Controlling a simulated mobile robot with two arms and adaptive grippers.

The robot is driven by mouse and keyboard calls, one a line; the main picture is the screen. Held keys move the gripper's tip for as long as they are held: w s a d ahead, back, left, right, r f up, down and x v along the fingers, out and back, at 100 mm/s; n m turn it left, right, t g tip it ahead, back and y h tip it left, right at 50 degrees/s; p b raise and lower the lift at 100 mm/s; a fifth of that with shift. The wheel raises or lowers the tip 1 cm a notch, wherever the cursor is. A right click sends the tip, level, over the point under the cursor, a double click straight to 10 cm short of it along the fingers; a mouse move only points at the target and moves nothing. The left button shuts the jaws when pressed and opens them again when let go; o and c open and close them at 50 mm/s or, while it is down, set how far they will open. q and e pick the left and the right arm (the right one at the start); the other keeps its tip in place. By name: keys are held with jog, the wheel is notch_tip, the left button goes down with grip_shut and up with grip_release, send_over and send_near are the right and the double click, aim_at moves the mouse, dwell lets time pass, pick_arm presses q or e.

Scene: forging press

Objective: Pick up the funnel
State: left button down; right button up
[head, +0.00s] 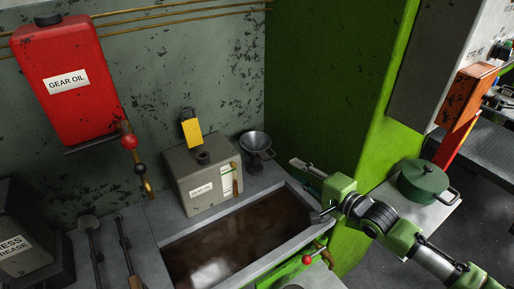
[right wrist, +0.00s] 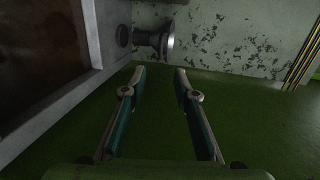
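The grey metal funnel (head: 256,141) stands wide end up on the ledge at the back corner of the trough, right of the grey oil box. It also shows in the right wrist view (right wrist: 154,40), near the top, beyond my fingertips. My right gripper (head: 309,190) is at the right end of the trough, to the right of the funnel and apart from it. In the right wrist view its two fingers (right wrist: 160,72) are spread with nothing between them. My left gripper is not in view.
The trough (head: 172,240) of brown liquid lies left of my right gripper. A grey oil box (head: 205,182) stands beside the funnel. A green wall (head: 320,80) rises behind the gripper. A green lidded pot (head: 423,182) stands on a shelf at right.

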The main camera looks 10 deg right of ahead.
aim_at(274, 156)
jog(key=p+x, duration=0.2)
jog(key=x, duration=0.7)
jog(key=shift+s+a+r, duration=0.1)
jog(key=shift+r, duration=0.05)
jog(key=shift+w+a, duration=0.2)
jog(key=shift+w, duration=0.25)
grip_shut()
